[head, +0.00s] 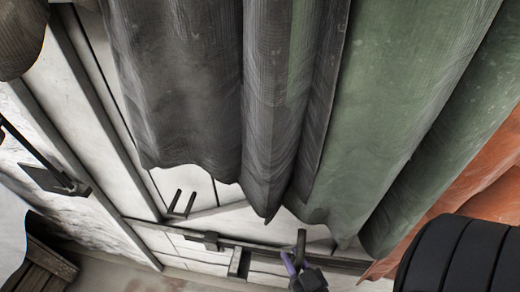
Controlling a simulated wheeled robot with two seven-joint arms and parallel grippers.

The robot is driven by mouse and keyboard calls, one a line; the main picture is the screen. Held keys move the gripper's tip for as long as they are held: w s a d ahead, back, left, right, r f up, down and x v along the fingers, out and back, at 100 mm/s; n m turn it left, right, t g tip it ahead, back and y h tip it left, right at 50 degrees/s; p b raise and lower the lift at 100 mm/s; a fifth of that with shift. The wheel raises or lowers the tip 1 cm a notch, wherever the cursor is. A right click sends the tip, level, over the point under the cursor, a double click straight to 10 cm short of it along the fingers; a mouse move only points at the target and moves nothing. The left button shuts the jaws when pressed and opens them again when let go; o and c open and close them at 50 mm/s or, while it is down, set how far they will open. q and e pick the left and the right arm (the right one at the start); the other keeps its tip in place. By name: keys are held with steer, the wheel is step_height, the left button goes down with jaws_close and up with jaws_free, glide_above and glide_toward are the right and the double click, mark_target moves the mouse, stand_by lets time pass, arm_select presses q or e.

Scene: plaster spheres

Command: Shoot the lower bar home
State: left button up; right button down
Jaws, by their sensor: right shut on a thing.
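The lower bar (268,246) is a thin dark bar running across the foot of the white boarded panel, sloping slightly down to the right. A dark bracket (205,240) sits on it, and a second dark block (238,262) is just right of that. A short upright dark handle (301,239) stands at the bar's right part. My right gripper (297,266), dark with purple fingers, is at the bottom edge, shut on this handle. The fingertips are small and partly cut off by the frame. My left gripper does not show.
Dark grey curtains (180,85), a green curtain (400,90) and an orange one (485,180) hang before the panel, close above the bar. Two dark prongs (181,204) stick out of the panel. A dark fitting (55,180) and a wooden crate (45,265) are at left.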

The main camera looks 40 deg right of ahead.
steer(key=shift+s+d, duration=0.7)
steer(key=shift+s, duration=0.2)
steer(key=shift+s+d, duration=0.7)
steer(key=shift+s, duration=0.2)
steer(key=shift+f, duration=0.1)
steer(key=c, duration=0.6)
jaws_free()
steer(key=shift+s+d, duration=0.15)
steer(key=shift+o, duration=0.3)
